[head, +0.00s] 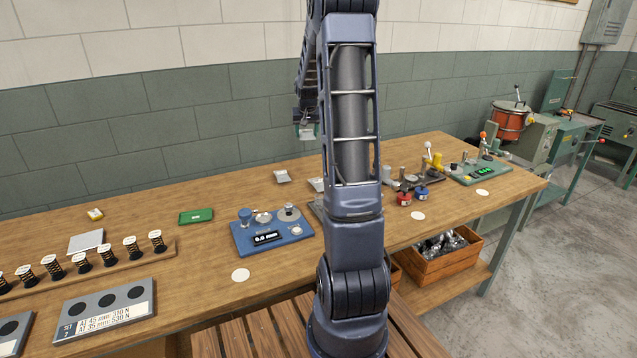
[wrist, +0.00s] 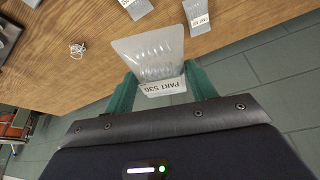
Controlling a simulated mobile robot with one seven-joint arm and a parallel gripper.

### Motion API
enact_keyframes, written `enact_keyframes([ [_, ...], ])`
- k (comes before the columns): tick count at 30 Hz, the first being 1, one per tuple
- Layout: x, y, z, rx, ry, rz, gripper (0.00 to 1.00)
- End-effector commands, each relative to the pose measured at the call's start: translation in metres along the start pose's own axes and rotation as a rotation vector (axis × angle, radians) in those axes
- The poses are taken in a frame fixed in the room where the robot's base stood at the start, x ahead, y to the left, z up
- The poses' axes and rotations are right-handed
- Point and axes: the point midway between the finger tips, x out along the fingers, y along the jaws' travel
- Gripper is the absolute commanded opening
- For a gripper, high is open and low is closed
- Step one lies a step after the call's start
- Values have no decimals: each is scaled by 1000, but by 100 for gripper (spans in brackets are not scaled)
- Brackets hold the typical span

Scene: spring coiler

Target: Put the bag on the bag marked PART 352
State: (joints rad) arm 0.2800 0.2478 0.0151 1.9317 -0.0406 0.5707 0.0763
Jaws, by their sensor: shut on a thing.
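My gripper (wrist: 162,88) is shut on a clear plastic bag (wrist: 152,55), with one green finger at each side of its white label. The label reads PART 536, and coiled springs show through the plastic. In the head view my gripper (head: 306,131) is high above the back of the workbench, near the wall, partly behind my arm. Two other bags lie on the bench, one bag (wrist: 138,8) and another labelled bag (wrist: 198,16), both apart from the held bag. They also show in the head view as a left bag (head: 282,176) and a right bag (head: 316,184). Their labels are too small to read surely.
The wooden workbench (head: 215,285) holds a blue gauge (head: 270,238), a green board (head: 196,216) and a row of black springs (head: 82,262). Red and blue pieces stand right of my arm. A small white coil (wrist: 77,49) lies on bare wood in the wrist view.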

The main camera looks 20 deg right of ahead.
Motion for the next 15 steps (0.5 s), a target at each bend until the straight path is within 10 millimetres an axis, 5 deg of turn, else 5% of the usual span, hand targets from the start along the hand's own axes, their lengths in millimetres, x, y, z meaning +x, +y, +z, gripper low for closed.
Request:
enact_keyframes([
  [6, -8, 41, 6, 64, 1, 27, 29],
  [11, 0, 49, 11, 75, 0, 32, 29],
  [15, 25, 48, 22, 74, -4, 32, 29],
])
